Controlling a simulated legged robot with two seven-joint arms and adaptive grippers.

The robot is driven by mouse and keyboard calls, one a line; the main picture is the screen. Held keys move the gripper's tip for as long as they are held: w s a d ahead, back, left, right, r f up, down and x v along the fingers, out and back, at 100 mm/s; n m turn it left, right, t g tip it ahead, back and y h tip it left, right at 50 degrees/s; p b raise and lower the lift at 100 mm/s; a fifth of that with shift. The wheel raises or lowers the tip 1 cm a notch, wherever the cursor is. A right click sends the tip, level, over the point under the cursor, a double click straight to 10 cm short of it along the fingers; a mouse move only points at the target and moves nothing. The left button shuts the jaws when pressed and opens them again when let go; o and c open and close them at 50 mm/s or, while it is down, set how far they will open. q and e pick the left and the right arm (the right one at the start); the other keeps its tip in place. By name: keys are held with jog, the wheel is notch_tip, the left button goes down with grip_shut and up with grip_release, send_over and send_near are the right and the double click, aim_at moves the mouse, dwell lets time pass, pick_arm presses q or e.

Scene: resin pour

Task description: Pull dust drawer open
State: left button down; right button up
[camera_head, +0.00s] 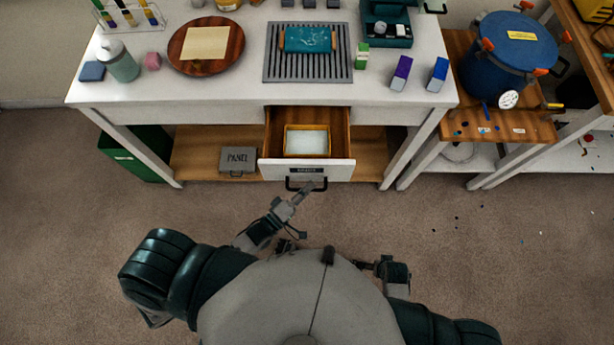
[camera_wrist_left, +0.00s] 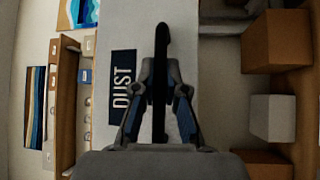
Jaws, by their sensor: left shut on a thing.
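The dust drawer (camera_head: 342,172) is pulled out from under the white workbench, and its inside shows. It has a light front, a dark label and a black bar handle (camera_head: 292,185). Inside the drawer is a yellow-rimmed tray (camera_head: 288,150) with a pale bottom. My left gripper (camera_head: 309,187) is at the handle. In the left wrist view its fingers (camera_wrist_left: 160,85) are shut on the black handle (camera_wrist_left: 161,40), beside the label reading DUST (camera_wrist_left: 122,88). My right gripper (camera_head: 388,270) is low by my body; its fingers are not clear.
The white bench (camera_head: 210,95) holds a round wooden board (camera_head: 178,62), a grey slatted rack (camera_head: 272,72) and small bottles. A grey PANEL box (camera_head: 238,160) sits on the lower shelf. A blue pressure pot (camera_head: 505,60) stands at right. The carpet before the drawer is clear.

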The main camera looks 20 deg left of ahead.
pick_arm(q)
jog(key=shift+s+f, duration=0.25)
jog(key=shift+f, duration=0.05)
jog(key=c, duration=1.4)
grip_release()
jog(key=shift+o, duration=1)
jog(key=shift+w+r, duration=0.1)
jog(key=shift+w, duration=0.05)
jog(key=v, duration=1.2)
jog(key=shift+r, duration=0.1)
